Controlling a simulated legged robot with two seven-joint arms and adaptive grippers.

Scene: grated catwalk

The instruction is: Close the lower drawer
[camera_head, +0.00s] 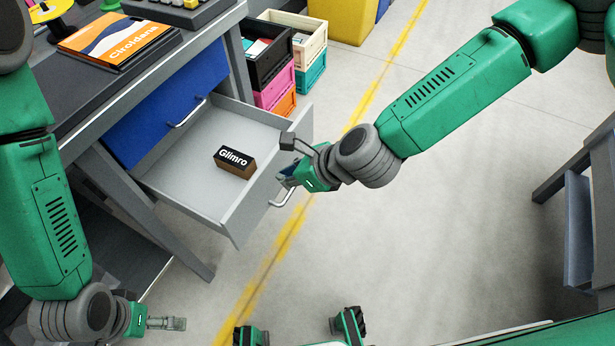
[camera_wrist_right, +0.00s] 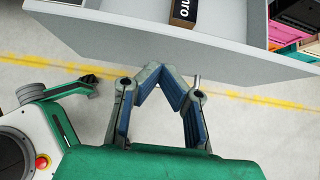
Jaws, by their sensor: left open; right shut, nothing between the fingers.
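The lower drawer (camera_head: 180,185) is pulled well out of the workbench in the head view, its grey inside showing. A small dark box labelled Glimro (camera_head: 236,163) lies in it. The drawer's front panel has a metal handle (camera_head: 284,199). My right gripper (camera_head: 287,179) is shut and empty at the outer side of this panel, close to the handle; I cannot tell whether it touches. In the right wrist view its fingers (camera_wrist_right: 160,72) meet just below the drawer front (camera_wrist_right: 215,62). My left gripper (camera_head: 182,323) is open and empty at the lower left, away from the drawer.
A blue upper drawer (camera_head: 170,105) above is shut. A book (camera_head: 118,40) lies on the workbench top. Stacked crates (camera_head: 272,72) stand behind the open drawer. The floor right of the yellow line (camera_head: 262,272) is mostly clear; another bench (camera_head: 580,200) stands at the far right.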

